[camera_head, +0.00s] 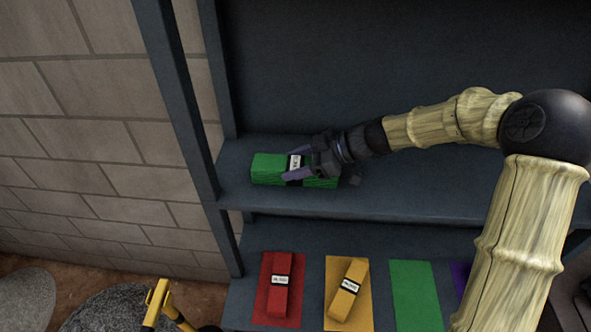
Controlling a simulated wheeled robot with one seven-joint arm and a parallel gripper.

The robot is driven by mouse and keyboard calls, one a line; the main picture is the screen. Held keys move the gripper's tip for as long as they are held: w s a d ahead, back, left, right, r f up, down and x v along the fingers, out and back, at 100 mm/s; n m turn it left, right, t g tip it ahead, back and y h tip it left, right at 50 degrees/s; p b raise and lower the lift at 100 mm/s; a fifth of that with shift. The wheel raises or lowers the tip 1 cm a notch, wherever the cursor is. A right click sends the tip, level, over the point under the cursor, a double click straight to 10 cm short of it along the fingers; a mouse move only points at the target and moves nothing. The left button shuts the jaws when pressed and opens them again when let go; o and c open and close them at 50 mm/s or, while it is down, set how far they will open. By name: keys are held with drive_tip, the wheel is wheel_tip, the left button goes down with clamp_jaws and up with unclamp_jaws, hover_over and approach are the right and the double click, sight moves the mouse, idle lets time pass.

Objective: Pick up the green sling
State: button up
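The green sling (268,169) is a folded bundle with a white and black label. It lies at the left end of the upper shelf (400,206). My gripper (291,164) reaches in from the right, with its fingers at the middle of the sling around the label. One finger shows at the near side and one at the far side of the sling. Whether the fingers press on it cannot be told. The sling appears to rest on the shelf. Its right part is partly hidden by my gripper.
On the lower shelf lie a red sling (280,287) on a red mat and a yellow sling (349,289) on a yellow mat. A bare green mat (415,292) lies to their right. A blue upright post (178,95) stands left of the shelf, before a block wall (75,110).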

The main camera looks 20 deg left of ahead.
sight(296, 163)
drive_tip(key=shift+c, duration=1.3)
wheel_tip(296, 163, up, 10)
drive_tip(key=b, duration=0.3)
drive_tip(key=shift+b, duration=0.3)
